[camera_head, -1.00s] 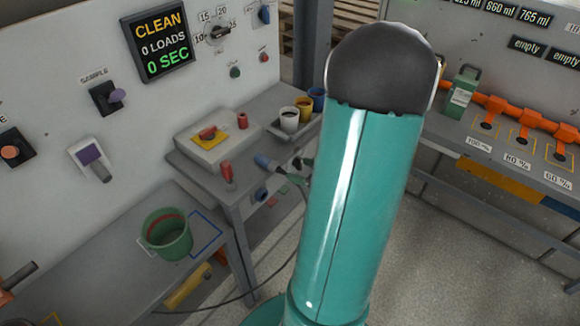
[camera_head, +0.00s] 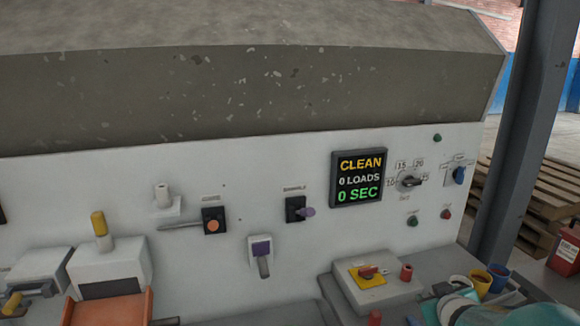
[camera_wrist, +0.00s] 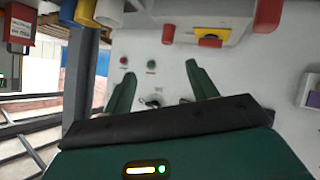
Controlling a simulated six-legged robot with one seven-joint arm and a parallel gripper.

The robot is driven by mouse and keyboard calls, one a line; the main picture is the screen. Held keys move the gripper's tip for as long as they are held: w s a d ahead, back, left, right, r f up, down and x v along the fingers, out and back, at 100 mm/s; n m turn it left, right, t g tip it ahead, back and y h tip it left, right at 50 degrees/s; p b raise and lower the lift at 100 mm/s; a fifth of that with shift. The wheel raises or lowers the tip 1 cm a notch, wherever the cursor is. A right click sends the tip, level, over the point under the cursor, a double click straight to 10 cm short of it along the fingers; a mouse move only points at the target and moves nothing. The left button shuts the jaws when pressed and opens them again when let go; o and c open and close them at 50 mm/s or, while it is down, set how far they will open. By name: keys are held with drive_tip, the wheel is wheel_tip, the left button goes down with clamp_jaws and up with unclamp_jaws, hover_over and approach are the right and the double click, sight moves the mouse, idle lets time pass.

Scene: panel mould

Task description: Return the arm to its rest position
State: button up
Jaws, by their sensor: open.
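My gripper (camera_wrist: 160,92) shows in the wrist view with its two green fingers spread wide apart. Nothing is between the fingers; the white panel with its small knobs and buttons lies beyond them. The picture there is turned, with the red and yellow switch (camera_wrist: 210,40) at the top. In the head view a teal part of my arm shows at the bottom right corner, cut off by the frame edge. The gripper itself cannot be seen in the head view.
The white control panel (camera_head: 275,225) carries a display (camera_head: 358,178) reading CLEAN, 0 LOADS, 0 SEC. A switch box (camera_head: 345,292) and several cups (camera_head: 497,277) stand at lower right. A grey post (camera_head: 520,130) and pallets (camera_head: 530,190) are at the right.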

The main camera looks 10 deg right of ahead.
drive_tip(key=s+a+r+m+g+y, duration=0.1)
drive_tip(key=a+r, duration=0.2)
drive_tip(key=a, duration=0.5)
drive_tip(key=s+a+r+g, duration=0.1)
drive_tip(key=a+r, duration=0.2)
drive_tip(key=a, duration=0.5)
drive_tip(key=s+a+g+y, duration=0.1)
drive_tip(key=s+a+y, duration=0.1)
drive_tip(key=s+a, duration=0.2)
drive_tip(key=s+a+n+g+y, duration=0.1)
drive_tip(key=s+a, duration=0.3)
drive_tip(key=a, duration=0.5)
drive_tip(key=shift+s+a+r+n+g+y, duration=0.15)
drive_tip(key=shift+s+a+n+g+y, duration=0.2)
drive_tip(key=shift+y, duration=0.45)
